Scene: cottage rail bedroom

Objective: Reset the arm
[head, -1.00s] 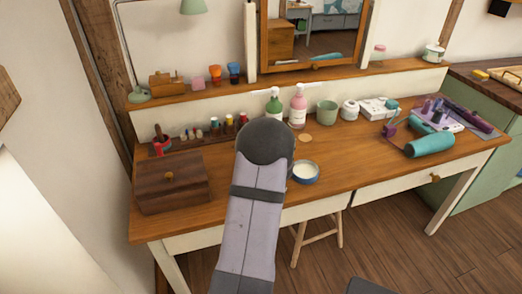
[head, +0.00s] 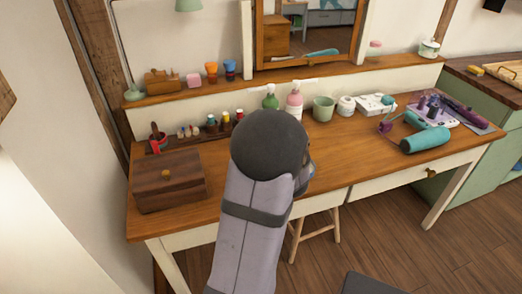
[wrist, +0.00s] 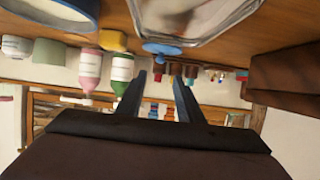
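My arm rises in the middle of the head view and hides my gripper there. In the wrist view, which looks upside down, the two dark fingers of my gripper (wrist: 161,70) stand apart with nothing held between them. Beyond them are a pink pump bottle (wrist: 90,66), a green pump bottle (wrist: 122,68) and small coloured bottles. A blue-rimmed dish (wrist: 82,22) and a clear, shiny object (wrist: 205,18) are close at the top edge. Both pump bottles stand at the back of the wooden table (head: 350,160) in the head view.
A wooden box (head: 168,182) stands at the table's left end. A green cup (head: 323,108), a white jar (head: 346,106) and a teal cylinder (head: 425,140) stand or lie to the right. A mirror (head: 310,32) rises behind. The table's right front is clear.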

